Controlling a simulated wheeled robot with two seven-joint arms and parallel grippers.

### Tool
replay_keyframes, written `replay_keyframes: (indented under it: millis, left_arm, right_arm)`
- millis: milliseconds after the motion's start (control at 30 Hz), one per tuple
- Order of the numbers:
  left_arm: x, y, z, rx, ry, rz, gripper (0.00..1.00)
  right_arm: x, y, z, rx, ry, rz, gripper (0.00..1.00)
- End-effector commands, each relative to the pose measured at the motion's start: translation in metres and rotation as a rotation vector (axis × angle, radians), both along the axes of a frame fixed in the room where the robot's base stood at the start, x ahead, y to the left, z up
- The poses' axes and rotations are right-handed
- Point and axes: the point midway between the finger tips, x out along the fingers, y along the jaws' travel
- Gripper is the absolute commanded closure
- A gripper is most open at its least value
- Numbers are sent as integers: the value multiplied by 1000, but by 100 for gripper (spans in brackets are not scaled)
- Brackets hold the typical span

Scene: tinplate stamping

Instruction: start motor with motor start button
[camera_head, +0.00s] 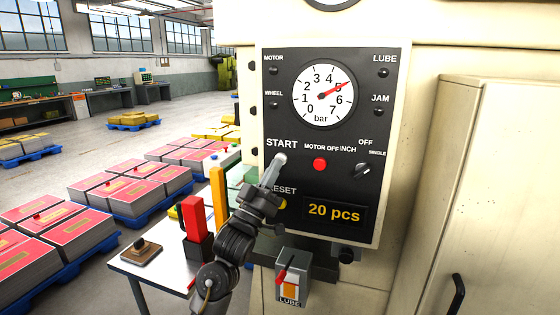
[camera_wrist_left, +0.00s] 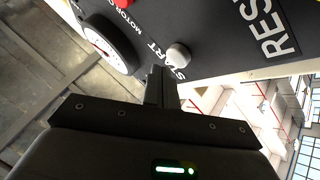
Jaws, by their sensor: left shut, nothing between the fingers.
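The dark control panel (camera_head: 340,222) is on the front of the cream machine. The pale round start button (camera_head: 281,158) sits under the START label; it also shows in the left wrist view (camera_wrist_left: 177,55). My left gripper (camera_head: 274,170) is shut and empty, with its fingertips right at the button. In the left wrist view the fingertips (camera_wrist_left: 158,72) are close beside the button's lower left; I cannot tell whether they touch it. The red MOTOR OFF button (camera_head: 320,165) is to the right. My right gripper is not in view.
A rotary switch (camera_head: 363,170) and a pressure gauge (camera_head: 322,95) are on the panel. The display (camera_head: 334,212) reads 20 pcs. A lube box (camera_head: 291,285) with a red lever is below. A side table (camera_head: 130,268) with a red block (camera_head: 194,218) stands left.

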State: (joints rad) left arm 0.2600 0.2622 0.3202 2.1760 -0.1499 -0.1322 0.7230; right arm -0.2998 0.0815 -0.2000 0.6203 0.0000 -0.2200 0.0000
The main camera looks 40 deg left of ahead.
Motion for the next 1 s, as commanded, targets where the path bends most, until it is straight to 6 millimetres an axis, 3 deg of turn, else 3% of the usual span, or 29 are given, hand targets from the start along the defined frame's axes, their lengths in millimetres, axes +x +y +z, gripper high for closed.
replay_keyframes:
  millis: [1000]
  left_arm:
    - [8,3,0,0,0,0,100]
  right_arm:
    - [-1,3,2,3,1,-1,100]
